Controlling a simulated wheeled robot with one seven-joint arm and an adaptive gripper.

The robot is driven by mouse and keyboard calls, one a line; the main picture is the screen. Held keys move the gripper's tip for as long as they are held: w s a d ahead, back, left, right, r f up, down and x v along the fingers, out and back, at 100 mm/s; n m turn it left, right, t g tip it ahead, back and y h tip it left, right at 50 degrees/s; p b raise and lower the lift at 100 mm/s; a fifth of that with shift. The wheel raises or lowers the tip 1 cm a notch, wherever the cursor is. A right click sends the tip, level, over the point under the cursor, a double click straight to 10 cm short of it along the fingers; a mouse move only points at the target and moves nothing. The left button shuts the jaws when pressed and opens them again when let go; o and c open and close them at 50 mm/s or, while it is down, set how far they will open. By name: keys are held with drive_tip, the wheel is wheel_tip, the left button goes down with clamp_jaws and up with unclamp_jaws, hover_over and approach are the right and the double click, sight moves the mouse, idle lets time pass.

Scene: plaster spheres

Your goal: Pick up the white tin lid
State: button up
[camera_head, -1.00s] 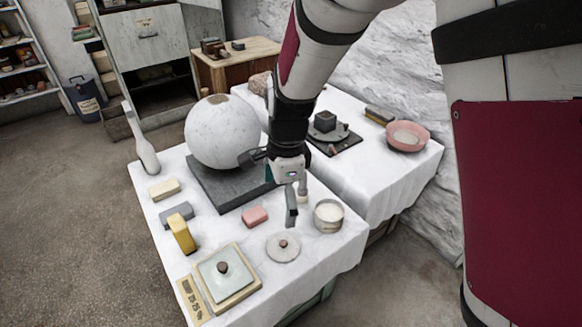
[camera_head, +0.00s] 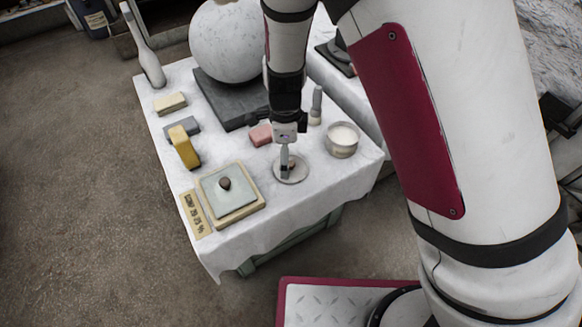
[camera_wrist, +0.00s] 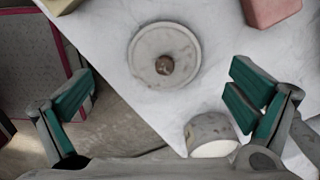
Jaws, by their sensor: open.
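The white tin lid (camera_head: 291,173) is a flat round disc with a dark brown knob, lying on the white cloth near the table's front edge. In the wrist view the lid (camera_wrist: 150,40) lies ahead of the fingers, its knob (camera_wrist: 164,65) roughly midway between them across the picture. My gripper (camera_head: 287,172) hangs over the lid in the head view and hides part of it and most of its knob. In the wrist view my gripper (camera_wrist: 165,100) is wide open and empty, with green pads on both fingers.
An open round tin (camera_head: 342,141) stands right of the lid, close to one finger in the wrist view. A pink block (camera_head: 261,135) lies behind. A square knobbed box (camera_head: 229,195) stands left. A plaster sphere (camera_head: 235,42) sits on a dark slab (camera_head: 226,103).

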sight(291, 167)
drive_tip(key=f, duration=0.1)
drive_tip(key=f+b, duration=0.1)
drive_tip(key=f, duration=0.1)
drive_tip(key=f+b, duration=0.1)
drive_tip(key=f, duration=0.1)
drive_tip(key=shift+w+d+f, duration=0.15)
drive_tip(key=shift+w, duration=0.15)
drive_tip(key=c, duration=1.2)
